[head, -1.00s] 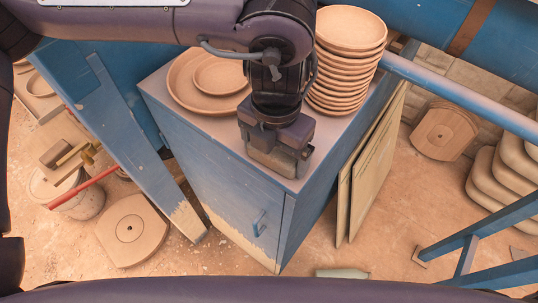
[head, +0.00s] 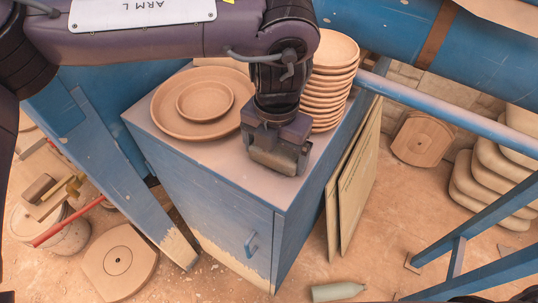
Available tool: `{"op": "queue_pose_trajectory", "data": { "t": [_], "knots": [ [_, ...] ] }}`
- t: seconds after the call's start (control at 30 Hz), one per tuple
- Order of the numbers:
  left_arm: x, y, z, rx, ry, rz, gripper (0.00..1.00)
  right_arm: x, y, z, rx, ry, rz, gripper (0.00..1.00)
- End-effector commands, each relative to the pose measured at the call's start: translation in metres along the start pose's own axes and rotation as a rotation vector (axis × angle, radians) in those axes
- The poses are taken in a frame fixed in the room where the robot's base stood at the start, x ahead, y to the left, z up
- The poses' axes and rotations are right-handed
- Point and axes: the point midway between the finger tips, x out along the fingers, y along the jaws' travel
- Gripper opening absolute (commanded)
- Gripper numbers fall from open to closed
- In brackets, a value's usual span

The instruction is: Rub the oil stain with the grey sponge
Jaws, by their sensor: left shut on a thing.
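My left gripper (head: 278,160) points down at the top of the blue cabinet (head: 180,137), near its front right edge. It is shut, and its body and fingers hide nearly all of what it holds, presumably the grey sponge. I cannot tell from this angle whether that thing touches the top. No oil stain shows on the bare parts of the top. My right gripper is not in view.
A wide clay plate with a smaller plate (head: 205,100) on it lies left of the gripper. A tall stack of clay plates (head: 335,82) stands close behind it on the right. A blue rail (head: 450,118) runs past the cabinet. A green bottle (head: 338,291) lies on the floor.

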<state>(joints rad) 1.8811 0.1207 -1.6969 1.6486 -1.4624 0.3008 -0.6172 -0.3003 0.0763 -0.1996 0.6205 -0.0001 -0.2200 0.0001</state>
Motion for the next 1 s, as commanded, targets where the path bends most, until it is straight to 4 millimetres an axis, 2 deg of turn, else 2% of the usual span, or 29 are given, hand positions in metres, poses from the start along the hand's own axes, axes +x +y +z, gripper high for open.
{"op": "queue_pose_trajectory", "data": {
  "t": [0.17,0.5,0.83,1.0],
  "knots": [
    [-0.002,0.001,0.000,-0.004,-0.008,-0.005,0.72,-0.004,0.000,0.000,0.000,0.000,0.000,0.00],
    [-0.002,0.002,-0.031,-0.002,-0.005,-0.004,0.72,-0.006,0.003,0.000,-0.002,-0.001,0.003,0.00],
    [-0.002,0.003,-0.045,-0.001,-0.003,-0.003,0.72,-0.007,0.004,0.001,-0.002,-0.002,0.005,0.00],
    [0.000,0.004,-0.061,-0.001,-0.003,-0.003,0.72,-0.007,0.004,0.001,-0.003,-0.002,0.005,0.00]
  ]
}}
